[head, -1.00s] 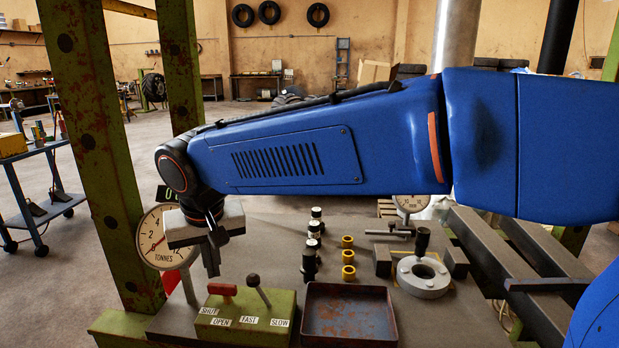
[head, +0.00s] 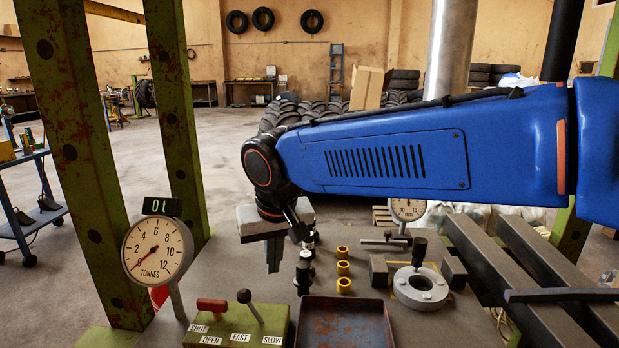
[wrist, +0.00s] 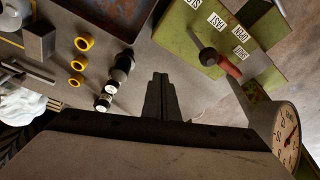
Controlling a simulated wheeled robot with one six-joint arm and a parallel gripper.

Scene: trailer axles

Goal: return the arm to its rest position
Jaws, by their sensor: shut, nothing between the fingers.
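My gripper (head: 274,254) hangs at the end of my blue arm, above the grey bench top in the head view. In the wrist view my gripper (wrist: 160,95) shows its dark fingers together, with nothing between them. It is apart from the things on the bench. Black-and-white cylinders (head: 304,270) stand just right of it, some partly hidden behind my wrist. Yellow rings (head: 343,268) lie in a row further right.
A round tonnes gauge (head: 157,249) with a display reading 0t stands at left, near a green post (head: 75,150). A green lever box (head: 238,325) and a rusty tray (head: 344,322) are in front. A grey ring fixture (head: 420,286) and dark beams (head: 520,260) are at right.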

